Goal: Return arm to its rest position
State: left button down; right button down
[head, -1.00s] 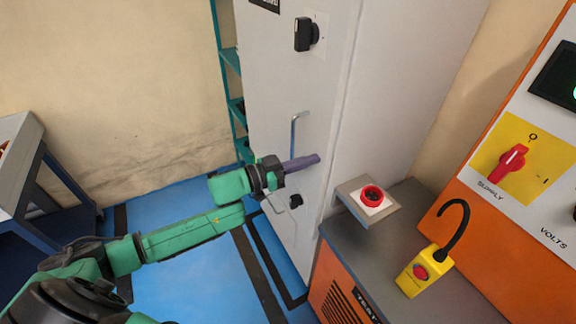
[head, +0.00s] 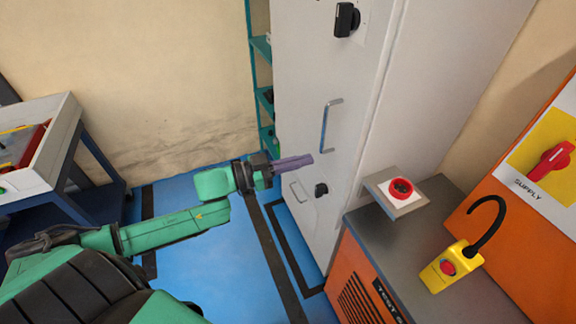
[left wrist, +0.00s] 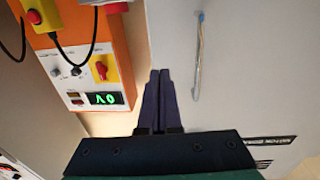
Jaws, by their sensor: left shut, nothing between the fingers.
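My left arm, green and black, comes in from the lower left in the head view. My left gripper (head: 310,160) has dark purple fingers, shut with nothing between them, and shows in front of the grey cabinet (head: 345,110). In the left wrist view the two fingers (left wrist: 159,72) lie side by side, pointing up the picture, with the cabinet face to their right. I cannot tell the exact gap to the cabinet. My right gripper is not in view.
The cabinet has a metal handle (head: 326,125) and a black knob (head: 347,19). A red button box (head: 401,188) and a yellow hooked pendant (head: 450,267) are at the right by the orange bench (head: 357,285). A blue cart (head: 60,185) stands at the left. Blue floor lies between.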

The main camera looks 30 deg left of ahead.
pick_arm(q)
jog(key=a+f+n+t+y, duration=0.1)
jog(key=a+f+n+y, duration=0.45)
jog(key=a+f, duration=0.8)
jog(key=s+a+f+g+y, duration=0.1)
jog(key=s+a+f+y, duration=0.15)
jog(key=f, duration=0.45)
jog(key=s+a+f+n+g+y, duration=0.1)
jog(key=s+a+f+y, duration=0.1)
jog(key=s+a+f, duration=0.3)
jog(key=s+f+g+y, duration=0.1)
jog(key=s+f+y, duration=0.1)
jog(key=f, duration=0.6)
jog(key=s+d+f+g+y, duration=0.15)
jog(key=s+f+g, duration=0.25)
jog(key=s+f, duration=0.65)
jog(key=s+d+f+g, duration=0.3)
jog(key=s+d+f, duration=0.2)
jog(key=s, duration=0.3)
jog(key=s+d+f+g, duration=0.3)
jog(key=s+d+f, duration=0.2)
jog(key=s+d, duration=0.2)
jog(key=s+h, duration=0.1)
jog(key=s, duration=0.1)
jog(key=shift+s+f, duration=0.2)
jog(key=shift+s, duration=0.1)
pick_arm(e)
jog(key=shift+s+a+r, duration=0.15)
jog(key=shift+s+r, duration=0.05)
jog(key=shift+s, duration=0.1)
